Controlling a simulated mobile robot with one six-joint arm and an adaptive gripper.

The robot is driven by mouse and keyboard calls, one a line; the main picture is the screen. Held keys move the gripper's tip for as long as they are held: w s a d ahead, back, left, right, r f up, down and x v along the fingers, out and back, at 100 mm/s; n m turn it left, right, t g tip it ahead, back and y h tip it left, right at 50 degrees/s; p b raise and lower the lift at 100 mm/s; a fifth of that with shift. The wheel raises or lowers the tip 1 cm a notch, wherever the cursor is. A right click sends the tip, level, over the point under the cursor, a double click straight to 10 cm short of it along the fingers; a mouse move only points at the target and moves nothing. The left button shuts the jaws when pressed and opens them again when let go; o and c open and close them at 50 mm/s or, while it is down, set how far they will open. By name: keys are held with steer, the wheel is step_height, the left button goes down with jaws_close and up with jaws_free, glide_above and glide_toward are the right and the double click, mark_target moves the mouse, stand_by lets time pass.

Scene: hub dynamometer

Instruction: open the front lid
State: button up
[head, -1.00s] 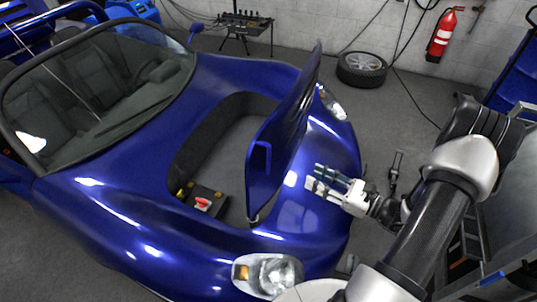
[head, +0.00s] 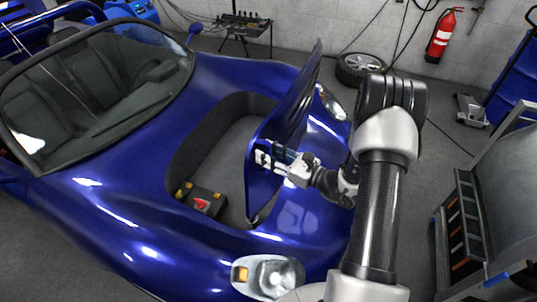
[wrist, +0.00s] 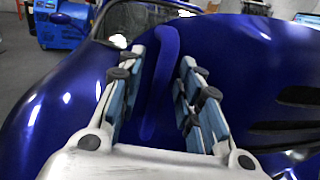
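The blue front lid (head: 298,98) of the blue car stands raised and steeply tilted over the open front compartment (head: 218,150). In the wrist view the lid (wrist: 235,65) fills the right side. Its blue handle bar (wrist: 160,85) shows upright between my fingers. My gripper (head: 266,157) is at the lid's handle in the head view and covers most of it. In the wrist view my gripper (wrist: 160,68) is open, one finger on each side of the handle with visible gaps. I cannot tell whether any finger touches it.
A black battery with a red part (head: 203,203) sits in the compartment. The windshield (head: 95,80) lies behind it and a headlight (head: 268,276) in front. A wheel (head: 362,70), a fire extinguisher (head: 445,36) and a tool stand (head: 243,24) are along the back wall.

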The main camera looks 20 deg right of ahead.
steer(key=shift+w, duration=0.1)
steer(key=shift+c, duration=0.5)
jaws_close()
